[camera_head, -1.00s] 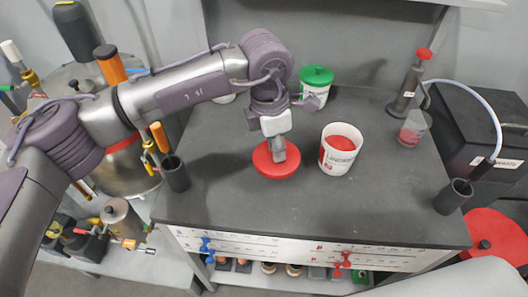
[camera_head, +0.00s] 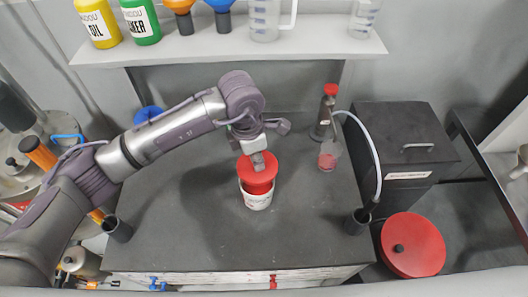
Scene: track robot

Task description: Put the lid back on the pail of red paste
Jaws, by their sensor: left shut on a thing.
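The white pail (camera_head: 258,201) stands upright on the dark bench top. My left gripper (camera_head: 258,163) is shut on the red lid (camera_head: 259,179) from above. The lid is over the pail's mouth and hides most of the opening and the red paste. Part of the pail's white rim shows around the lid's near side. The lid looks slightly tilted; I cannot tell whether it touches the rim. My right gripper is not in view.
A syringe-like tool with a red top (camera_head: 326,112) and a small beaker (camera_head: 329,155) stand right of the pail. A shelf (camera_head: 225,46) with bottles and jugs overhangs the back.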

